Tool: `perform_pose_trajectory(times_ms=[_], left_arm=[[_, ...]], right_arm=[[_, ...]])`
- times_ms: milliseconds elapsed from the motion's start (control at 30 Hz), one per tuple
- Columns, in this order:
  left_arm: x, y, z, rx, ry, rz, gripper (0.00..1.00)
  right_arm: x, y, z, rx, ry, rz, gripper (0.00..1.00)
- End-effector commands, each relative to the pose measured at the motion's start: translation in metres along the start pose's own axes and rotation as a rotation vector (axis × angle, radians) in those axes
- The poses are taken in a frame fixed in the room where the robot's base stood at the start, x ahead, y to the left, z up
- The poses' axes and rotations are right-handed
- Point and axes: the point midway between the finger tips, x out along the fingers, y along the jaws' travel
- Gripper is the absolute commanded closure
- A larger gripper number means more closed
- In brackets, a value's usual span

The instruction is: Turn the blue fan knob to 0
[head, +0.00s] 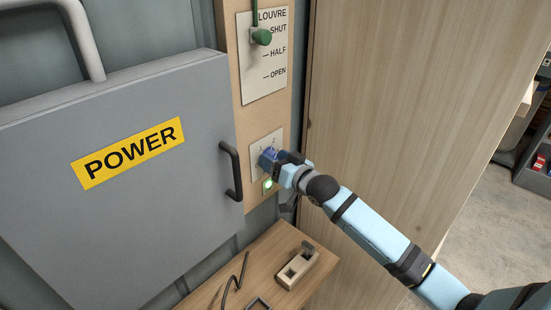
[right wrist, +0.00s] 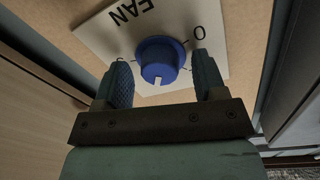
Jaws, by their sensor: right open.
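The blue fan knob (head: 267,158) sits on a pale plate (head: 254,146) on the wooden strip, right of the grey POWER door. In the right wrist view the knob (right wrist: 160,55) is seen close up, with FAN and 0 printed upside down. Its white pointer mark faces the bottom of that picture, away from the 0 at upper right. My right gripper (head: 279,160) is open at the knob. In the right wrist view its fingers (right wrist: 163,68) stand either side of the knob, with gaps visible. Another mark, at left, is partly hidden. My left gripper is not in view.
A green lit indicator (head: 268,187) is just below the knob plate. The POWER door (head: 50,220) has a black handle (head: 232,171) close left of the gripper. A green louvre lever (head: 261,36) is above. A wooden bench (head: 218,292) with a plane (head: 297,268) is below.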

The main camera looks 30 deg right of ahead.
Motion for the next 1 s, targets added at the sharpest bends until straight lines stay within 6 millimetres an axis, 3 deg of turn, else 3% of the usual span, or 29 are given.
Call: perform_pose_trajectory(times_ms=[233,433,767,1000], left_arm=[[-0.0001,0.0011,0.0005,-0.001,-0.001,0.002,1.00],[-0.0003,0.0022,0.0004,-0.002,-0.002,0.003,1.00],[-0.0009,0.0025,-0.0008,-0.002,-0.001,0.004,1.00],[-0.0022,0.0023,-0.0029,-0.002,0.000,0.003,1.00]], right_arm=[[0.0004,-0.0002,0.0002,0.000,0.000,0.000,0.38],[0.0003,-0.0001,0.0002,0.000,0.000,0.000,0.84],[0.0002,-0.0001,0.0000,-0.033,0.002,-0.001,0.85],[0.0002,-0.0005,0.0002,-0.161,0.011,-0.004,0.85]])
